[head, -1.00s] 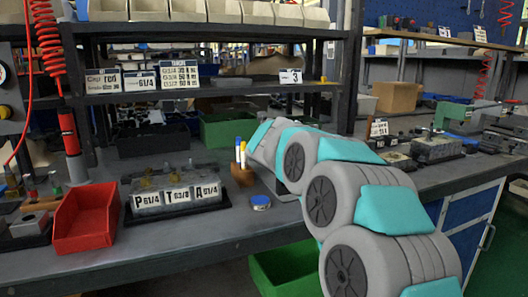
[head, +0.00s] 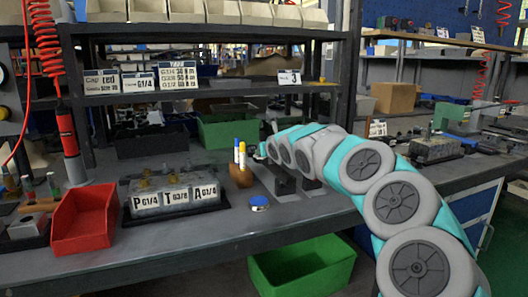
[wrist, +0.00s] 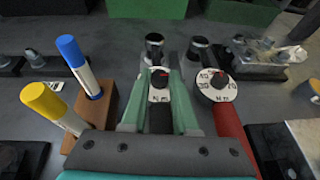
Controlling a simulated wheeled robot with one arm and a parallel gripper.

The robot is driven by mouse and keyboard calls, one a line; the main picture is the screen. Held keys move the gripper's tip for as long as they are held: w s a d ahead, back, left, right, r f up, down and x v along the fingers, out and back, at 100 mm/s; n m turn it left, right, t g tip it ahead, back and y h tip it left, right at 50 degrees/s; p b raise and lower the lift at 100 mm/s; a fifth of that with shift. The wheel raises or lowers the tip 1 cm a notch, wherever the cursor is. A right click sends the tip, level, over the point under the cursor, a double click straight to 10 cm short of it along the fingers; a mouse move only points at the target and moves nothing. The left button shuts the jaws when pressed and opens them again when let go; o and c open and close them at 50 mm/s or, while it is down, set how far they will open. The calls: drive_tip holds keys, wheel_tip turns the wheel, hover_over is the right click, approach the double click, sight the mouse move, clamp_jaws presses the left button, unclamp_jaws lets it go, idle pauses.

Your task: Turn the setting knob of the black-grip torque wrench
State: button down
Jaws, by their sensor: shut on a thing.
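The black-grip torque wrench shows in the wrist view with its black grip (wrist: 160,121), a white dial marked in N m and a black setting knob (wrist: 160,79) with a red mark. My gripper (wrist: 160,70) has its pale green fingers on either side of this knob and dial, shut on the knob. A red-grip wrench (wrist: 235,135) lies close to the right, with its numbered white dial and black knob apart from my right finger. In the head view my arm hides the gripper and the wrenches' knobs.
A wooden holder (wrist: 95,108) with a yellow marker (wrist: 45,101) and a blue marker (wrist: 76,60) stands close left of my gripper. A green crate (head: 302,266) sits below the bench.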

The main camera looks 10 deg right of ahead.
sight(272, 166)
idle(0.3)
drive_tip(key=c, duration=0.7)
unclamp_jaws()
drive_tip(key=shift+b+v, duration=0.4)
drive_tip(key=shift+v, duration=3.5)
